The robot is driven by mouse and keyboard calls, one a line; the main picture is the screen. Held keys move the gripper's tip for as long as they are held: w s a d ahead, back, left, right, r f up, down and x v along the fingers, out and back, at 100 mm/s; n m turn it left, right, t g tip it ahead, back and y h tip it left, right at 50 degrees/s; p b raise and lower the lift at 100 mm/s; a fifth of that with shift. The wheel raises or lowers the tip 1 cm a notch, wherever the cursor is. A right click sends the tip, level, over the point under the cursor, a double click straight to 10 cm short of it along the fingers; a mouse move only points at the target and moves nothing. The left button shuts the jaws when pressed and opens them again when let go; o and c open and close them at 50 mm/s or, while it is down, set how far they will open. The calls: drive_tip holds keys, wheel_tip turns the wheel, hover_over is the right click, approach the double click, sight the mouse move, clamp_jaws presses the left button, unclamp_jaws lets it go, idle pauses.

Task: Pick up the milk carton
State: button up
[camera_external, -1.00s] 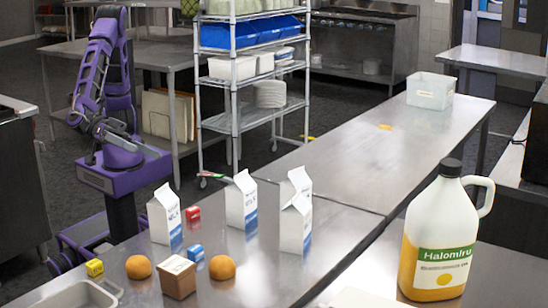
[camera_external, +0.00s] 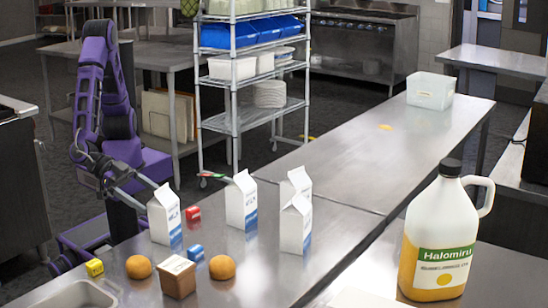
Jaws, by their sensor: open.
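Several white milk cartons with gabled tops and blue lower bands stand upright on the steel table. One is at the left (camera_external: 164,220), one in the middle (camera_external: 240,203), and two overlap at the right, a front one (camera_external: 294,226) and a partly hidden back one (camera_external: 297,184). My gripper (camera_external: 149,198) is open, with its two fingers spread and pointing right toward the left carton. The fingertips are close to that carton's left side. I cannot tell whether they touch it or reach around it.
A large juice jug (camera_external: 437,240) stands at right. The far table (camera_external: 370,150) is mostly clear.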

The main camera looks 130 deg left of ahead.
sight(174, 215)
drive_tip(key=b+x, duration=0.1)
drive_tip(key=x, duration=0.7)
drive_tip(key=shift+w, duration=0.15)
clamp_jaws()
idle(0.3)
